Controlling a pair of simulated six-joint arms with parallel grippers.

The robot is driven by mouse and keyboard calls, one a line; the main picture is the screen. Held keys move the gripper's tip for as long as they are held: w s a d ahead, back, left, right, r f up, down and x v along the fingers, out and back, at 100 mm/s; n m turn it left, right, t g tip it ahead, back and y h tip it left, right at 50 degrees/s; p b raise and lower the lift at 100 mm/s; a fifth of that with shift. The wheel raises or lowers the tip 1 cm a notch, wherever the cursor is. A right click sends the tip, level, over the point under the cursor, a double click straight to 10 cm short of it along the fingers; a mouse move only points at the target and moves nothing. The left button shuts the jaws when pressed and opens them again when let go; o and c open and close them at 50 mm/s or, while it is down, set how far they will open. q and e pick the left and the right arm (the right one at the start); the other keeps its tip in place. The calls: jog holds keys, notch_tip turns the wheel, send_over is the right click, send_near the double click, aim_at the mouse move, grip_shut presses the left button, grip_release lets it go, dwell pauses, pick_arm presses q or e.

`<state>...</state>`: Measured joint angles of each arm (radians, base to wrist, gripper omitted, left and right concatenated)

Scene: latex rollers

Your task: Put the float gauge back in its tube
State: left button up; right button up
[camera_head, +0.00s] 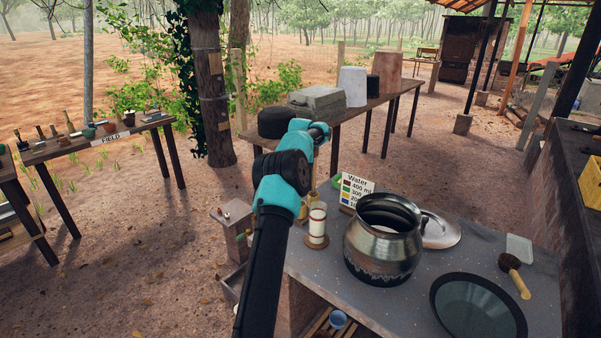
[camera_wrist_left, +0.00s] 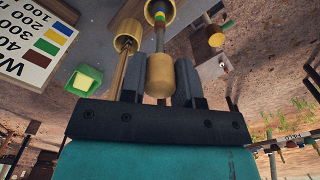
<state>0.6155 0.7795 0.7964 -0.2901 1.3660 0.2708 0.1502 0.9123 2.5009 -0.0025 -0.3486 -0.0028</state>
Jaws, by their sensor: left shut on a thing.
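In the left wrist view my left gripper (camera_wrist_left: 160,85) is shut on the rounded wooden knob of the float gauge (camera_wrist_left: 160,74). The gauge's thin rod runs from the knob towards an open tan tube (camera_wrist_left: 161,8). Green, yellow and red bands show on the rod near the tube's mouth, and the rod overlaps that mouth. I cannot tell whether its end is inside. A second tan tube (camera_wrist_left: 127,42) beside it has a wooden stick across its mouth. In the head view my arm hides most of the gripper and gauge. My right gripper is not seen.
A water colour-key sign (camera_head: 356,190) stands close to the gripper, behind the metal pot (camera_head: 384,246). A white-and-tan cylinder (camera_head: 317,224) stands left of the pot. A lid (camera_head: 441,231), dark round pan (camera_head: 478,308) and brush (camera_head: 512,270) occupy the counter's right side.

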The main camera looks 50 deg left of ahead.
pick_arm(q)
jog(key=shift+f, duration=0.3)
jog(key=o, duration=0.8)
